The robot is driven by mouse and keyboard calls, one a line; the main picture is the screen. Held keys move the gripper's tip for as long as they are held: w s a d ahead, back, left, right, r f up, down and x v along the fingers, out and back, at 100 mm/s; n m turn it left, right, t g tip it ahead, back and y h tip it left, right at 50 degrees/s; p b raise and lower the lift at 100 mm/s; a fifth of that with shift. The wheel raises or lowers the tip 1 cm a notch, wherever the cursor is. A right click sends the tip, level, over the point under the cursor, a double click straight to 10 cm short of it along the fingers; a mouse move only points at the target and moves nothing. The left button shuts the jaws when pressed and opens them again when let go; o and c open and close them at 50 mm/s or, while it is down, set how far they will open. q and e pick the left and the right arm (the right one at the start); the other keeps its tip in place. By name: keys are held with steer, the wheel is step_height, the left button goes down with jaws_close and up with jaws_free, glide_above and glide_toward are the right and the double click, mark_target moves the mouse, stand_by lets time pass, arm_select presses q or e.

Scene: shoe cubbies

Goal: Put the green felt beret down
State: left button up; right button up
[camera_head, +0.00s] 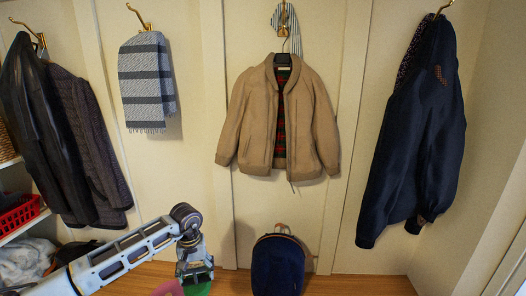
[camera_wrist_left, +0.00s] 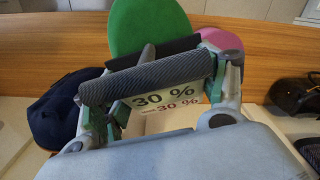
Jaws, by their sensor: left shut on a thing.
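My left gripper (camera_head: 196,276) reaches in low at the bottom of the head view, above the wooden bench top. It is shut on the green felt beret (camera_head: 199,290), whose lower part is cut off by the frame edge. In the left wrist view the beret (camera_wrist_left: 150,24) stands up as a round green shape beyond the fingers (camera_wrist_left: 155,62). The fingers hide its near edge. I cannot tell whether the beret touches the bench. My right gripper is in neither view.
A pink item (camera_head: 169,288) is just left of the beret, and a navy backpack (camera_head: 278,264) stands to the right. A "30 %" card (camera_wrist_left: 165,100) shows between the fingers. A tan jacket (camera_head: 282,118) hangs above. Bench (camera_head: 350,287) right of the backpack is bare.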

arm_select(q)
steer(key=shift+d+r+m+p, duration=0.1)
steer(key=shift+r+m+p, duration=0.5)
steer(key=shift+m, duration=0.8)
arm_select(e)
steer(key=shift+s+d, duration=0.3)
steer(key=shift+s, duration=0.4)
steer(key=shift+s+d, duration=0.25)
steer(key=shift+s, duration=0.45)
